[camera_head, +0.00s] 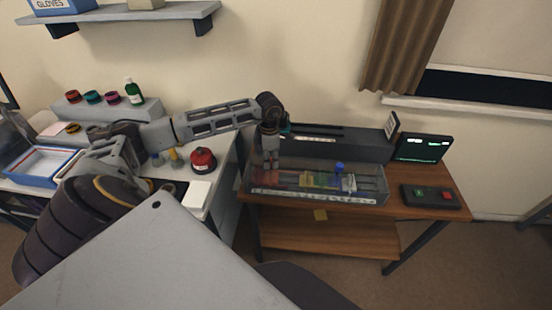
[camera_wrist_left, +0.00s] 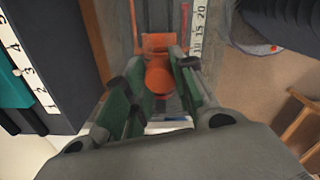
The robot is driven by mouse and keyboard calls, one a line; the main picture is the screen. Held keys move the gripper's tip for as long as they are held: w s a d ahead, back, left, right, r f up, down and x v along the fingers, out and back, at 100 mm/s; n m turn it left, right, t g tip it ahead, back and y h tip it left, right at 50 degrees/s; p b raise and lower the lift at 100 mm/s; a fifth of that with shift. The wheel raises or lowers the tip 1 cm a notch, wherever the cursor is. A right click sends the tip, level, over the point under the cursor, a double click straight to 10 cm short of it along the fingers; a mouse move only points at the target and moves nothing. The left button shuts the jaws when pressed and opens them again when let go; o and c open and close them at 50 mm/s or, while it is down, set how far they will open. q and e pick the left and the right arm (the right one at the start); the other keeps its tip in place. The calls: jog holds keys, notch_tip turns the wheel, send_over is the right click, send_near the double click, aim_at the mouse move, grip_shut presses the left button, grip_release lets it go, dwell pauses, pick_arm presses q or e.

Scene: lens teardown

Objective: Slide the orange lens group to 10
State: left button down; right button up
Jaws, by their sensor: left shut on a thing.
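The orange lens group (camera_wrist_left: 158,78) is in the left wrist view, an orange carriage with a round knob on a grey rail. The fingers of my left gripper (camera_wrist_left: 157,68) are on both sides of the knob and shut on it. In the head view my left gripper (camera_head: 270,162) reaches down into the left end of the long bench tray (camera_head: 318,198). The orange group shows there only as a small patch (camera_head: 289,178). A white scale (camera_wrist_left: 198,35) marked 10, 15, 20 runs beside the rail; the exact reading is unclear. My right gripper is not in view.
Yellow-green parts (camera_head: 313,180) and a blue-knobbed part (camera_head: 340,169) stand farther right in the tray. A dark long housing (camera_head: 350,143) is behind it. A monitor (camera_head: 423,148) and button box (camera_head: 430,196) are to the right. A red-topped jar (camera_head: 203,160) stands left.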

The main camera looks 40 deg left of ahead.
pick_arm(q)
jog(key=shift+a, duration=0.25)
jog(key=c, duration=1.2)
grip_release()
jog(key=shift+s+a, duration=0.1)
jog(key=shift+s, duration=0.05)
jog(key=shift+o, duration=0.2)
jog(key=shift+r, duration=0.45)
notch_tip(320, 180, up, 11)
